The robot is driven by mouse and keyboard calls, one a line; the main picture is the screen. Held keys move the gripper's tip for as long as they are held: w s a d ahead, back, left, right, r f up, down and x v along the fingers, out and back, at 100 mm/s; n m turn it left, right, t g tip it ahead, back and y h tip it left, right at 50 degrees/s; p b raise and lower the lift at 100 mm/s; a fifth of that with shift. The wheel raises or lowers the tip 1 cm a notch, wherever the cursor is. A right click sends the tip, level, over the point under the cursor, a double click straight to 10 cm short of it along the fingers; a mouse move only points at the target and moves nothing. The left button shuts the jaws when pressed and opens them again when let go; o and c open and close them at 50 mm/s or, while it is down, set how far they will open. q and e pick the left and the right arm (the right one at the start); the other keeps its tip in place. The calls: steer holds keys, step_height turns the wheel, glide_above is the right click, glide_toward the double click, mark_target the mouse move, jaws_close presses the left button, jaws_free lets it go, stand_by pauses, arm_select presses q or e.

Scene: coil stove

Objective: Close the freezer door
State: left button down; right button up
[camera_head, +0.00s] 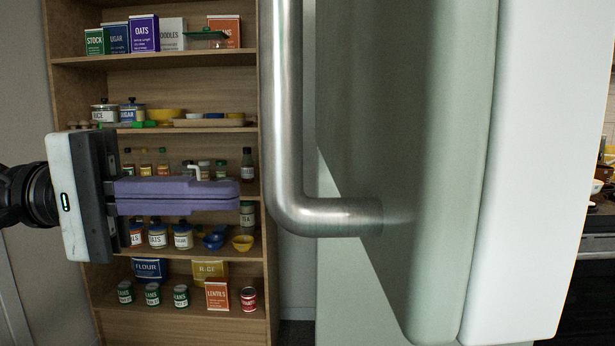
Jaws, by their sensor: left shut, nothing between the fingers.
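The freezer door (440,150) fills the right half of the head view, very close to the camera. It stands open: its pale green outer face and its thick white edge (540,170) both show. A steel bar handle (283,110) runs down the left side of the door and bends into its face at the lower end. My left gripper (240,196) comes in from the left with its purple fingers shut and empty. In the picture its tips end a little left of the handle, apart from it. My right gripper is not in view.
A wooden shelf unit (155,57) with boxes, jars and cans stands behind my left gripper. At the far right, part of a counter (600,222) with dishes and a dark appliance front (592,300) show past the door.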

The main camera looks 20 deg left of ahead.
arm_select(q)
steer(key=p, duration=0.5)
glide_toward(344, 194)
steer(key=x, duration=0.4)
steer(key=shift+s+d+r, duration=0.15)
steer(key=shift+d+r, duration=0.15)
steer(key=shift+w+d+f+p, duration=0.1)
steer(key=shift+w+d+p, duration=0.15)
steer(key=shift+d, duration=0.15)
steer(key=shift+w+d+f+p, duration=0.1)
steer(key=shift+d+p, duration=0.1)
steer(key=shift+d, duration=0.3)
steer(key=shift+w+d, duration=0.1)
